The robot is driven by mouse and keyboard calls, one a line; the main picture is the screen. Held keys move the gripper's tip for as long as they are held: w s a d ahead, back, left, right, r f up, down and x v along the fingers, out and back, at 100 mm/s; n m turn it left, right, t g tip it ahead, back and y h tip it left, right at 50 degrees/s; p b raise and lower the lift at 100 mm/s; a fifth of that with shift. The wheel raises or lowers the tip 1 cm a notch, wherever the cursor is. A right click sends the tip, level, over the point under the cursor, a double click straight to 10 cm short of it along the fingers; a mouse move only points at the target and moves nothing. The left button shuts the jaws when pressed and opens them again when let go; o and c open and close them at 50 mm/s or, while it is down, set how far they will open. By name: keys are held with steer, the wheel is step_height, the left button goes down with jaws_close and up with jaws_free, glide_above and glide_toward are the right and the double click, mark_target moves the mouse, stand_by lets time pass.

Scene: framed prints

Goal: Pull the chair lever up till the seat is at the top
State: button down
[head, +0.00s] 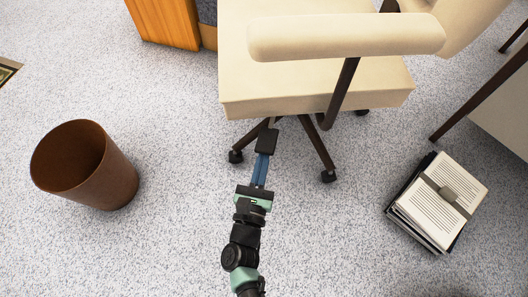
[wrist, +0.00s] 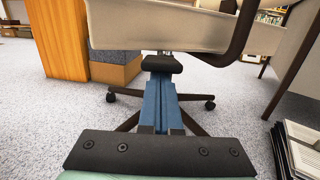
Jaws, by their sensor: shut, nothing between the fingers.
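The cream office chair (head: 315,85) stands on dark legs with casters; in the wrist view its seat (wrist: 160,25) spans the top. A dark, flat-ended lever (head: 266,140) sticks out from under the seat's near edge, and it also shows in the wrist view (wrist: 162,64). My gripper (head: 262,158) has blue fingers pressed together with nothing between them. The fingertips (wrist: 160,82) are at the lever's near end, and in the wrist view they appear just below it. I cannot tell whether they touch it.
A brown waste bin (head: 85,165) stands on the left of the speckled carpet. A strapped stack of papers (head: 437,203) lies at the right. A wooden cabinet (head: 163,20) is behind the chair, and a dark-legged piece of furniture (head: 485,100) is at the right edge.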

mark_target(264, 150)
steer(key=shift+w+r+g+p, duration=0.2)
steer(key=shift+r+g+p, duration=0.4)
steer(key=shift+r+p, duration=1.6)
steer(key=shift+f+p, duration=0.3)
steer(key=shift+f, duration=0.2)
stand_by(3.2)
